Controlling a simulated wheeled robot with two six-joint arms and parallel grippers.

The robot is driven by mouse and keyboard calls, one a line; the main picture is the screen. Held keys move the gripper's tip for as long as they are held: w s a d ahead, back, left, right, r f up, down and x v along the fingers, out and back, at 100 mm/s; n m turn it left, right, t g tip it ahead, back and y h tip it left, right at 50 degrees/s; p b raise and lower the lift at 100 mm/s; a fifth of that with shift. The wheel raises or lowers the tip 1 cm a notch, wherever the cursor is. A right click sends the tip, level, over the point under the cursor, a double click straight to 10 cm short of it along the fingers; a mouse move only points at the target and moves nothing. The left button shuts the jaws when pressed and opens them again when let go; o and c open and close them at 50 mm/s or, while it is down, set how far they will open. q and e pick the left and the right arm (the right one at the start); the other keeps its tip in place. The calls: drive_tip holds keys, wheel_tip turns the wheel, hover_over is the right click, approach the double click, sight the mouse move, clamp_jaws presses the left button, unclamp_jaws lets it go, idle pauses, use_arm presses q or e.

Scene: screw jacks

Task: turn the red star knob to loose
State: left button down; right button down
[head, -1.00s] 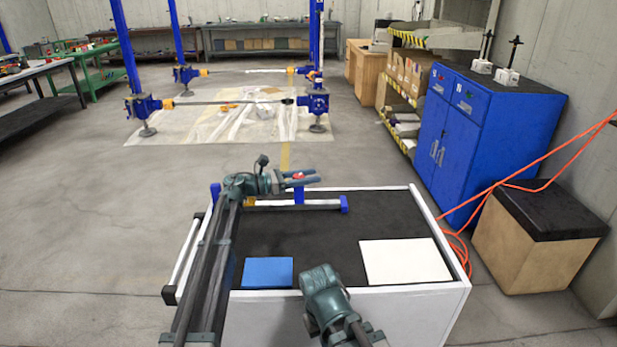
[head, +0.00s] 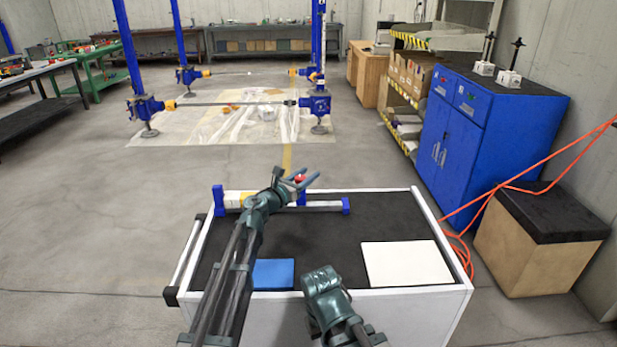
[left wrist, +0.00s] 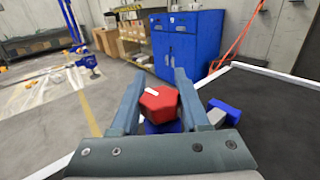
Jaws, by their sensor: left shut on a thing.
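The red star knob (left wrist: 160,104) sits between the two fingers of my left gripper (left wrist: 157,82) in the left wrist view, with a small white mark on its top. A blue part shows just below it. In the head view the knob (head: 300,178) is a small red spot between the fingers of my left gripper (head: 305,181), above the blue clamp of the rail fixture (head: 318,207) at the cart's far edge. The left gripper is shut on the knob. Part of my right arm shows at the front of the cart; its fingers are not visible.
The dark-topped cart (head: 340,240) holds a blue pad (head: 272,273) at front left and a white plate (head: 408,263) at front right. Its right part is otherwise clear. A blue cabinet (head: 470,150) and a wooden box (head: 535,245) stand to the right.

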use_arm(q)
drive_tip(key=n+t+y, duration=0.1)
drive_tip(key=y, duration=0.1)
drive_tip(key=n+t+y, duration=0.1)
drive_tip(key=n+y, duration=0.1)
drive_tip(key=y, duration=0.1)
drive_tip(key=a+n+t+y, duration=0.1)
drive_tip(key=n+y, duration=0.1)
drive_tip(key=shift+w+y, duration=0.25)
drive_tip(key=shift+y, duration=0.05)
drive_tip(key=shift+w+a+n+t+y, duration=0.15)
drive_tip(key=shift+a+n+y, duration=0.15)
drive_tip(key=shift+n+y, duration=0.9)
drive_tip(key=shift+s+a+n+t+y, duration=0.25)
drive_tip(key=shift+n+y, duration=0.55)
drive_tip(key=shift+y, duration=0.8)
drive_tip(key=shift+a, duration=0.1)
drive_tip(key=shift+w, duration=0.2)
drive_tip(key=shift+c, duration=1.9)
unclamp_jaws()
drive_tip(key=shift+s, duration=0.6)
drive_tip(key=s+d, duration=0.1)
drive_tip(key=s, duration=0.5)
drive_tip(key=shift+s, duration=0.15)
